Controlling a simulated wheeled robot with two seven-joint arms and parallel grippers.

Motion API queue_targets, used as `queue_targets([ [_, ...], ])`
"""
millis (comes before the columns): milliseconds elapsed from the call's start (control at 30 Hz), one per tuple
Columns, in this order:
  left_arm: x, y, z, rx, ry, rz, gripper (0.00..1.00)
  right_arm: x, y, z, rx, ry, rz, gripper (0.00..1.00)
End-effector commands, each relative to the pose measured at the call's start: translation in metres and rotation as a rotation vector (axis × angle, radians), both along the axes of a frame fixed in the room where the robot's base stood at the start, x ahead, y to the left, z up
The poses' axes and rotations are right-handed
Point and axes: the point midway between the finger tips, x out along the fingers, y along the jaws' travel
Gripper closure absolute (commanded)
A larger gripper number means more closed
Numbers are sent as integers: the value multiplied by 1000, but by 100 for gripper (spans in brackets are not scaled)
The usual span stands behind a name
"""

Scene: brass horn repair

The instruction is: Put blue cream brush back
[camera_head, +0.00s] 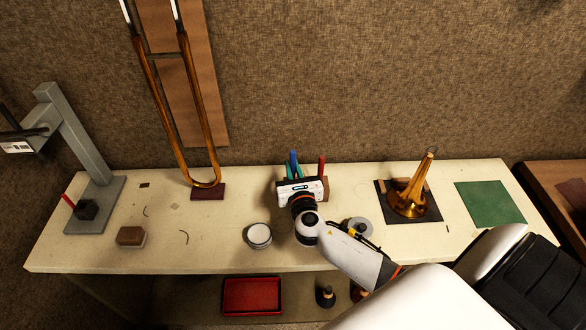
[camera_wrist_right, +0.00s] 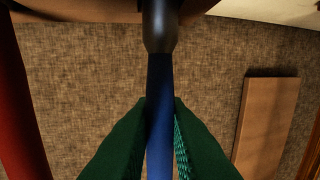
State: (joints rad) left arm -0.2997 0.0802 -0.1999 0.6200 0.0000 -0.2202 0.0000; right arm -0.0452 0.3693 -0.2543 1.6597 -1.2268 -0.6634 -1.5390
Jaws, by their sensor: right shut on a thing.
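My right gripper (camera_head: 294,177) is over the brush holder near the back middle of the table. It is shut on the blue brush, whose blue handle (camera_wrist_right: 160,115) sits between the green finger pads, with a dark collar above in the right wrist view. In the head view the blue brush (camera_head: 293,158) stands roughly upright. The holder (camera_head: 326,188) is mostly hidden by the gripper, so I cannot tell if the brush is seated in it. A red handle (camera_head: 321,166) stands beside it.
A round tin (camera_head: 259,234) and a grey round piece (camera_head: 360,227) flank my right arm. A brass bell (camera_head: 408,198) stands on a dark mat to the right, near a green mat (camera_head: 489,203). A grey stand (camera_head: 78,135) is at left. A brass slide (camera_head: 178,130) stands behind.

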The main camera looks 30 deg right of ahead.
Motion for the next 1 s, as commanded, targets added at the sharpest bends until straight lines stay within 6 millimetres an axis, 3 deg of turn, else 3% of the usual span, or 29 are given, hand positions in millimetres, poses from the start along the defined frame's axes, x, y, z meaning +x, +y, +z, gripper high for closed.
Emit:
queue_targets([
  [100,0,0,-11,0,0,0,64,0,0,-10,0,-1,0,100],
  [1000,0,-1,-19,-1,0,0,64,0,0,-20,1,0,0,100],
])
